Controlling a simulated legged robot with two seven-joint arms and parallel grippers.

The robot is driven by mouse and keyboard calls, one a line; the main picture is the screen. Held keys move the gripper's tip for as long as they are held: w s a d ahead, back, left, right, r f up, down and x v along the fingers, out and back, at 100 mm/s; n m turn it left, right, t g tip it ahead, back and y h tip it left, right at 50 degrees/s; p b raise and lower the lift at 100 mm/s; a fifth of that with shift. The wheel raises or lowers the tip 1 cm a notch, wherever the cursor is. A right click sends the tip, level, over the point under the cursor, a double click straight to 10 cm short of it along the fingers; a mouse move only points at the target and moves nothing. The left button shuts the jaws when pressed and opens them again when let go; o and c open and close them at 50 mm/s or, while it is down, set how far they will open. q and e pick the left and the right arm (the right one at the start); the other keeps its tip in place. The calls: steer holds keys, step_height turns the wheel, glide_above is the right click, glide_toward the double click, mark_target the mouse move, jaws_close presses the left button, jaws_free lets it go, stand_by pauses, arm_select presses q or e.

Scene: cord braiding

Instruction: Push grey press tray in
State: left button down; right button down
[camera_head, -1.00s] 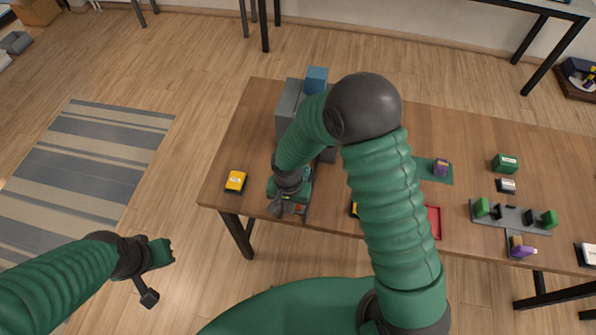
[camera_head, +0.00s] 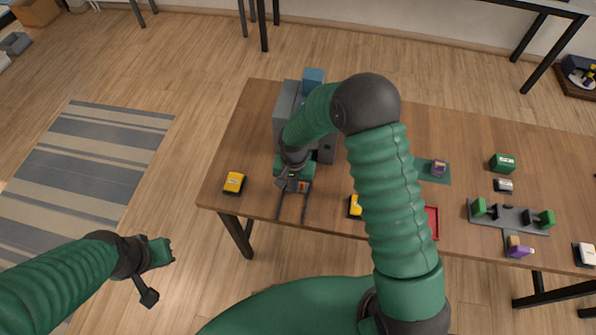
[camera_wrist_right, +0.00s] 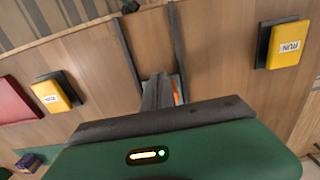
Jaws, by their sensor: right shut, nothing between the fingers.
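The grey press (camera_head: 326,150) stands near the back of the table, partly hidden behind my right arm. Two dark parallel rails (camera_head: 279,206) run from it toward the front edge and also show in the right wrist view (camera_wrist_right: 123,55). The grey press tray (camera_head: 304,187), with an orange patch on it, sits on the rails close to the press. My right gripper (camera_head: 294,181) is shut and empty at the front end of the tray; its fingers (camera_wrist_right: 157,92) overlap the tray in the right wrist view, so contact is unclear. My left gripper (camera_head: 158,253) hangs off the table, far left.
Yellow blocks (camera_head: 234,182) lie on either side of the rails. A red tray (camera_head: 433,222), a grey fixture with green blocks (camera_head: 509,217) and a green box (camera_head: 503,163) are to the right. The table's front edge is close to the rail ends.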

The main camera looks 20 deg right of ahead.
steer(key=shift+w+d, duration=1.15)
steer(key=shift+w, duration=0.3)
steer(key=shift+w+d, duration=0.35)
steer(key=shift+w, duration=0.2)
steer(key=shift+s+a+r, duration=0.1)
steer(key=shift+s+a, duration=0.25)
steer(key=shift+s, duration=0.15)
step_height(320, 180, up, 7)
steer(key=p, duration=0.5)
steer(key=shift+p, duration=0.35)
